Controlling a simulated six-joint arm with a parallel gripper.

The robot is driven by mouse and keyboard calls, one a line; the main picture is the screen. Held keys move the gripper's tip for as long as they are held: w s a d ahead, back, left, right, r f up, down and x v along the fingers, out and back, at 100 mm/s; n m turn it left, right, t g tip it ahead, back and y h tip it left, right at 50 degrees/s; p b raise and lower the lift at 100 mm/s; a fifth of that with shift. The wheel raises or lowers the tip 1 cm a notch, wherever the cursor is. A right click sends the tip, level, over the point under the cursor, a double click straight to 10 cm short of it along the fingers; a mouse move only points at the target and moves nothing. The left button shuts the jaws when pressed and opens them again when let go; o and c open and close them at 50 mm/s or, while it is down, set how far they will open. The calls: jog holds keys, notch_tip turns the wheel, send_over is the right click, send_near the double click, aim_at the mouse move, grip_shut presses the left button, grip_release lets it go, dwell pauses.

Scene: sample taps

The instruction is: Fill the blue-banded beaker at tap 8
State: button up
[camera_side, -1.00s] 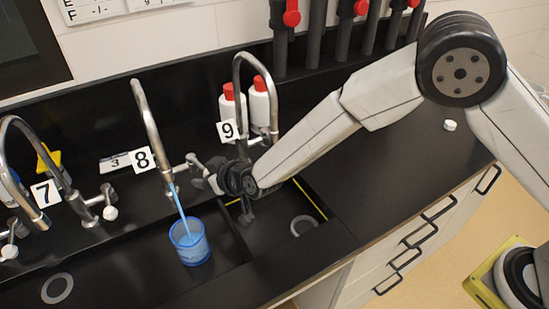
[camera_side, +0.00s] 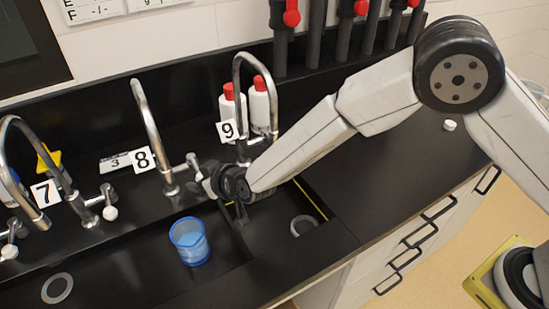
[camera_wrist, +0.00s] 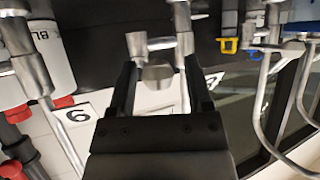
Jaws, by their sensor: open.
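The blue-banded beaker (camera_side: 189,242) stands upright in the sink below the spout of tap 8 (camera_side: 150,115). It holds blue liquid, and no stream falls from the spout. My gripper (camera_side: 205,182) is at the handle of tap 8, to the right of the tap's base. In the wrist view the two fingers of my gripper (camera_wrist: 160,85) are apart, on either side of the metal tap handle (camera_wrist: 157,48). I cannot tell whether either finger touches it. The label 8 (camera_side: 142,160) is beside the tap.
Tap 7 (camera_side: 62,165) is at the left and tap 9 (camera_side: 237,85) at the right. White bottles with red caps (camera_side: 259,103) stand behind tap 9. A sink drain (camera_side: 57,288) lies at the lower left. The counter (camera_side: 370,175) on the right is mostly clear.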

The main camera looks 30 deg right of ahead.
jog(key=shift+d, duration=0.2)
jog(key=v, duration=0.7)
dwell(0.6)
jog(key=s+d+m+g+h, duration=0.1)
jog(key=s+d+g, duration=0.1)
jog(key=s+d, duration=0.4)
jog(key=s+d+m+g+h, duration=0.2)
jog(key=s+d, duration=0.4)
jog(key=d, duration=1)
jog(key=s+d+m+g+h, duration=0.1)
jog(key=s+d+g, duration=0.3)
jog(key=d, duration=0.7)
jog(key=shift+s+d+r+m+h, duration=0.3)
jog(key=shift+s+r, duration=0.2)
jog(key=shift+s, duration=0.7)
